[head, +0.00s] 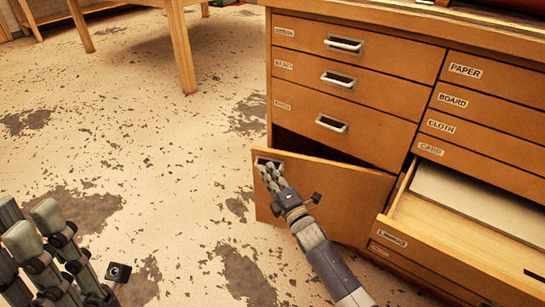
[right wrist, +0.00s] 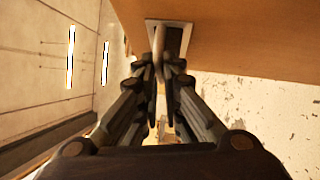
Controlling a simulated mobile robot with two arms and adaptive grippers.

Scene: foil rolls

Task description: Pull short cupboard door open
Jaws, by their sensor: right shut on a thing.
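The short cupboard door (head: 335,196) is below the three left drawers of the wooden cabinet. It stands partly open, with a dark gap along its top. My right gripper (head: 268,172) is at the door's upper left corner, shut on the door handle. In the right wrist view the handle (right wrist: 160,42) sits in its metal recess between the fingers of my right gripper (right wrist: 160,78). My left gripper (head: 48,235) is open and empty over the floor at lower left, away from the cabinet.
A drawer (head: 440,236) at lower right is pulled out, with pale sheets in it, beside the cupboard door. Closed drawers (head: 345,75) are above the door. A wooden table (head: 185,50) stands at the back left. The floor (head: 160,150) left of the door is clear.

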